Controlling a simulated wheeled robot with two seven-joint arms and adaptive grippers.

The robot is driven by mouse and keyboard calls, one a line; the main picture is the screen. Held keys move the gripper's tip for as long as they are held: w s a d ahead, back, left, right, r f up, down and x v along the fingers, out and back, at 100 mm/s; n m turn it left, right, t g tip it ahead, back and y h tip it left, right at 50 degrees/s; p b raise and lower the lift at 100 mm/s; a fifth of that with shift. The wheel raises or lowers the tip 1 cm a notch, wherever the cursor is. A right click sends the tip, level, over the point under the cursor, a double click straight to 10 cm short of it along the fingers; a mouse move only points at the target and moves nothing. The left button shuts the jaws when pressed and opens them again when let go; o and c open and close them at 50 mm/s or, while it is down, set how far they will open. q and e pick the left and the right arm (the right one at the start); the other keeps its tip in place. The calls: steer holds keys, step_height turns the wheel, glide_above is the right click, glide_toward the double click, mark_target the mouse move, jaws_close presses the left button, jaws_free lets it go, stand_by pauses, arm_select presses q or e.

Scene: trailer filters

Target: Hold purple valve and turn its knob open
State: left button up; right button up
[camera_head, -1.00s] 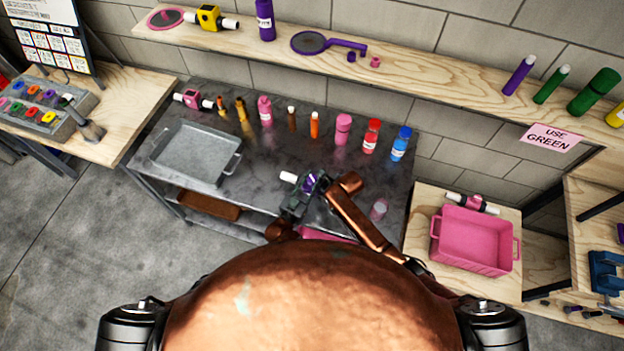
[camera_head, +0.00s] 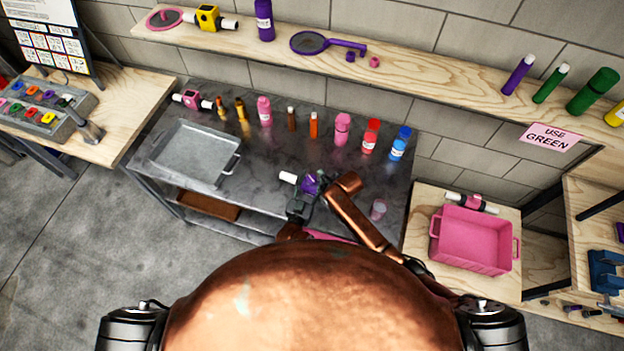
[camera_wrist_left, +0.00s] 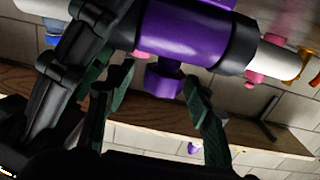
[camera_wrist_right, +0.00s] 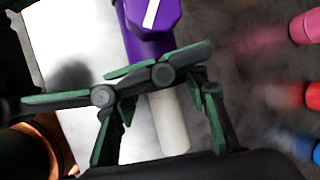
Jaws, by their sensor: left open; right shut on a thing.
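The purple valve (camera_head: 310,185), with a white pipe end (camera_head: 288,178), is held above the dark table. My right gripper (camera_head: 322,188) is shut on it. In the right wrist view the purple body (camera_wrist_right: 150,30) and a white pipe end (camera_wrist_right: 170,122) show behind the fingers (camera_wrist_right: 160,85); the exact contact is partly hidden. My left gripper (camera_head: 299,202) is open close to the valve. In the left wrist view the purple body (camera_wrist_left: 190,38) is large, and its small purple knob (camera_wrist_left: 165,82) appears between the open fingers (camera_wrist_left: 155,105); I cannot tell if they touch it.
A grey tray (camera_head: 157,158) stands on the left of the dark table (camera_head: 270,160). Several bottles line its back, including a blue one (camera_head: 400,145). A pink bin (camera_head: 436,245) stands on the side table.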

arm_select(q)
steer(key=shift+a+f, duration=0.1)
steer(key=v, duration=1.2)
steer(key=shift+w, duration=0.1)
steer(key=shift+w+a+m+g+h, duration=1.6)
steer(key=shift+m+h, duration=0.6)
steer(key=shift+h, duration=0.8)
steer(key=x, duration=1.1)
steer(key=shift+c, duration=0.6)
